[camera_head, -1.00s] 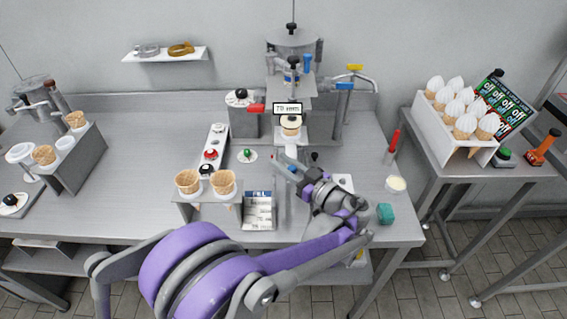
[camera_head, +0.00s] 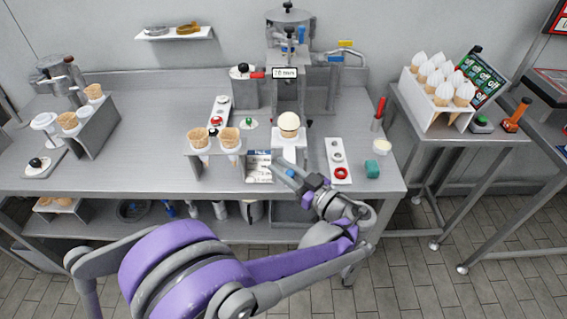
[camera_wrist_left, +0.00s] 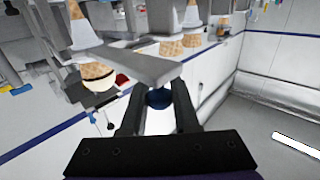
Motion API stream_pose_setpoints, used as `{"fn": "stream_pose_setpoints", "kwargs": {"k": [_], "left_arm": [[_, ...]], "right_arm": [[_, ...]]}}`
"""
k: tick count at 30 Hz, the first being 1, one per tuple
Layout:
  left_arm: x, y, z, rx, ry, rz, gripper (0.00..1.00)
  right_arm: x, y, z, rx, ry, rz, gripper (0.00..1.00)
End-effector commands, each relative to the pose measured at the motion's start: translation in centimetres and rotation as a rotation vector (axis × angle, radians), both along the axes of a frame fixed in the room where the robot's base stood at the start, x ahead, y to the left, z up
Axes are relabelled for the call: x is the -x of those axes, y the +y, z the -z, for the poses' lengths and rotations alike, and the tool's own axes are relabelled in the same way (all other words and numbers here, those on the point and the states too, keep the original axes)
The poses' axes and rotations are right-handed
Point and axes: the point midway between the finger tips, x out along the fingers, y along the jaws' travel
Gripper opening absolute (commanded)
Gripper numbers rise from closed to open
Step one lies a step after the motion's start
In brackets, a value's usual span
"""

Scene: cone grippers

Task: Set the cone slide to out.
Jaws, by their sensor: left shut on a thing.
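The cone slide (camera_head: 289,146) is a pale plate and holder in front of the press machine (camera_head: 290,40) at the middle of the bench. A cone with a round cream-coloured top (camera_head: 289,121) stands upright in it, clear of the machine's head. My left gripper (camera_head: 281,168) is at the slide's front edge. In the left wrist view its fingers (camera_wrist_left: 157,92) are shut on a dark blue knob (camera_wrist_left: 159,98), below a grey plate (camera_wrist_left: 130,64). The gripper hides most of the knob in the head view. My right gripper is not in view.
A stand with two cones (camera_head: 213,142) and a printed box (camera_head: 259,166) are left of the gripper. A rack of white-wrapped cones (camera_head: 436,97) stands on the right-hand table.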

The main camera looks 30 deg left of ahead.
Motion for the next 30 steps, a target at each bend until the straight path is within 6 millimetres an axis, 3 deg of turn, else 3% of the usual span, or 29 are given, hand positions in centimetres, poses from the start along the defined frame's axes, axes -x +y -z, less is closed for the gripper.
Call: {"fn": "stream_pose_setpoints", "kwargs": {"k": [12, 13, 17, 26, 30], "left_arm": [[0.7, 0.1, 0.3, 0.006, 0.002, -0.01, 0.0], [0.7, 0.0, 0.3, 0.007, 0.003, -0.011, 0.34], [0.6, 0.0, 0.3, 0.007, 0.003, -0.008, 0.58], [0.5, -0.2, 0.3, 0.007, 0.003, -0.003, 0.58], [0.7, -1.4, 0.3, 0.007, 0.003, 0.0, 0.58]], "right_arm": [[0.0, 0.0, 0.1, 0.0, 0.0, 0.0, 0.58], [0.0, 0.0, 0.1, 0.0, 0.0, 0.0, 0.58], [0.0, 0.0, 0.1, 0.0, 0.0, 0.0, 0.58], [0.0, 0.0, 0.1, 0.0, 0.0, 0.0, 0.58], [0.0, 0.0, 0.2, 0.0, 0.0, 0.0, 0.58]]}}
